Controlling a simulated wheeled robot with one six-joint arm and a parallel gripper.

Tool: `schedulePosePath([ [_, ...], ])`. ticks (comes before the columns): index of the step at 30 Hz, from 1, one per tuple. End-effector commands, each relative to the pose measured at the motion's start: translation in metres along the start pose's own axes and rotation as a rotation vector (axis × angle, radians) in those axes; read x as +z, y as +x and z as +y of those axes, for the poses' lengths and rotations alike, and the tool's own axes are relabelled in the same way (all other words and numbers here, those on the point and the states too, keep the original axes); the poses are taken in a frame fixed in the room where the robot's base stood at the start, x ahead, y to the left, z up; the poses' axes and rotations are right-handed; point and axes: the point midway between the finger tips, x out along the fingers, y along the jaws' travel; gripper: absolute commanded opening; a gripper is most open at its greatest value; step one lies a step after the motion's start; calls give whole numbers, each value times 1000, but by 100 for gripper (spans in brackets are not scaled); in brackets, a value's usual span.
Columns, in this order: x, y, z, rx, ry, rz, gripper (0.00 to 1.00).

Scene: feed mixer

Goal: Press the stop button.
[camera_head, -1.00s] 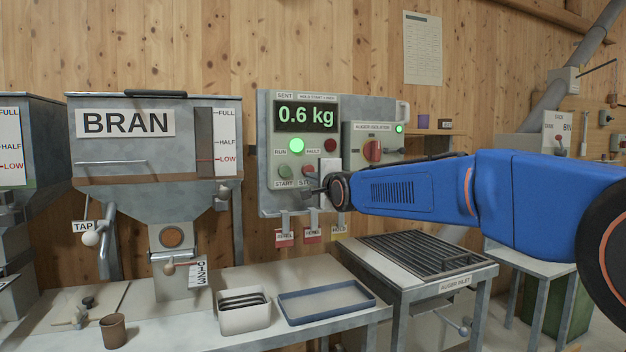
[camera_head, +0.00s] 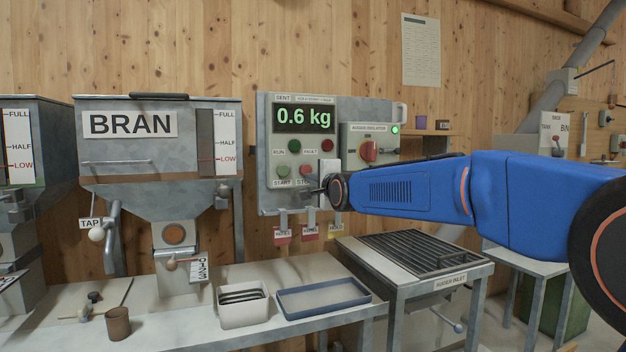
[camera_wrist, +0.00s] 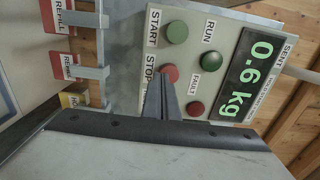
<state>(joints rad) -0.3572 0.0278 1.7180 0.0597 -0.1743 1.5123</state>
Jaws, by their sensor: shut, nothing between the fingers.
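The grey control panel (camera_head: 263,150) hangs on the wood wall, its display (camera_head: 305,119) reading 0.6 kg. The red stop button (camera_head: 305,170) sits right of the green start button (camera_head: 284,171). The stop button also shows in the wrist view (camera_wrist: 171,72), partly covered by my fingers. My gripper (camera_head: 309,190) is shut and empty, its tips at the stop button's edge in the wrist view (camera_wrist: 160,73); I cannot tell whether they touch it. The run lamp (camera_head: 294,146) is dark green and unlit. The fault lamp (camera_head: 325,144) is dark red.
The auger isolator (camera_head: 368,150) with its red knob and lit green lamp is right of the panel, close to my arm. Refill tags (camera_head: 282,236) hang below. The bran hopper (camera_head: 150,155) stands left. A blue tray (camera_head: 322,299) and the auger inlet grate (camera_head: 420,255) lie below.

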Motion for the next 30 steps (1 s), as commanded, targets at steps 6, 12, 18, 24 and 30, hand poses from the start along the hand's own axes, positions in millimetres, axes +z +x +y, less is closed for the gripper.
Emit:
schedulePosePath([
  [6,0,-27,-2,-2,0,0,0],
  [12,0,-55,-1,-2,0,0,0],
  [18,0,-83,-2,-2,-1,0,0],
  [24,0,-98,-1,-2,-1,0,0],
  [30,0,-100,-1,-1,0,0,0],
])
